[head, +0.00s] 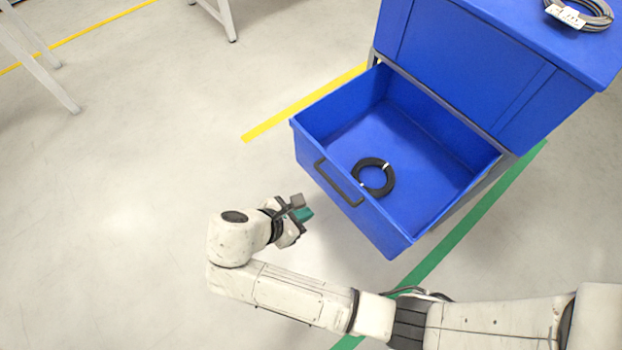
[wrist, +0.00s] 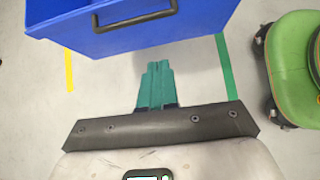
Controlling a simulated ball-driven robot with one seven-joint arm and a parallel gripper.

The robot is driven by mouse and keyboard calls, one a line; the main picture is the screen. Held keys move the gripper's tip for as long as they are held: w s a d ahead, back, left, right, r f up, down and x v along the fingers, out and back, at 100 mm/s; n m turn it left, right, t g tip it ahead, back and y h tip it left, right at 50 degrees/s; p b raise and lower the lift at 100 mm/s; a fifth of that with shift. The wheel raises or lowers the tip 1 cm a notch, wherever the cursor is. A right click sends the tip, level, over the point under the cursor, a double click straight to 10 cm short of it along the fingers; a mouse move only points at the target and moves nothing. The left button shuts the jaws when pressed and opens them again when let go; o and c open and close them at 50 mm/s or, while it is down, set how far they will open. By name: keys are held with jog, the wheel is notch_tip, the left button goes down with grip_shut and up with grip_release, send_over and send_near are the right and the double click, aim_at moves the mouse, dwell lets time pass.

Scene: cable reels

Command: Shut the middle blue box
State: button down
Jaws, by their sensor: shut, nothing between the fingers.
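The blue box (head: 318,152) is a drawer pulled out of a blue cabinet (head: 440,45). It has a dark bar handle (head: 338,184) on its front, and a black coil of cable (head: 374,177) lies on its floor. My gripper (head: 306,214) is shut and empty, in front of the box and apart from the handle. In the wrist view the green fingers (wrist: 155,85) are together and point toward the box front (wrist: 110,35), with a gap of floor between. The handle (wrist: 135,17) shows at the top of that view.
A grey cable coil with a white label (head: 580,12) lies on the cabinet top. Yellow (head: 300,103) and green (head: 470,220) floor lines run beside the cabinet. A green round-bodied thing on dark wheels (wrist: 295,60) is at the right.

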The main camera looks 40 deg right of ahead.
jog(key=b, duration=0.3)
send_near(341, 194)
jog(key=a+f+x, duration=0.1)
jog(key=x, duration=0.5)
jog(key=shift+d+f, duration=0.2)
jog(key=shift+d, duration=0.2)
jog(key=shift+d+r+p, duration=0.1)
jog(key=shift+d+p, duration=0.35)
jog(key=shift+d, duration=0.1)
jog(key=w+d, duration=0.1)
jog(key=d, duration=3.7)
jog(key=shift+w+p, duration=0.2)
jog(key=shift+p, duration=0.15)
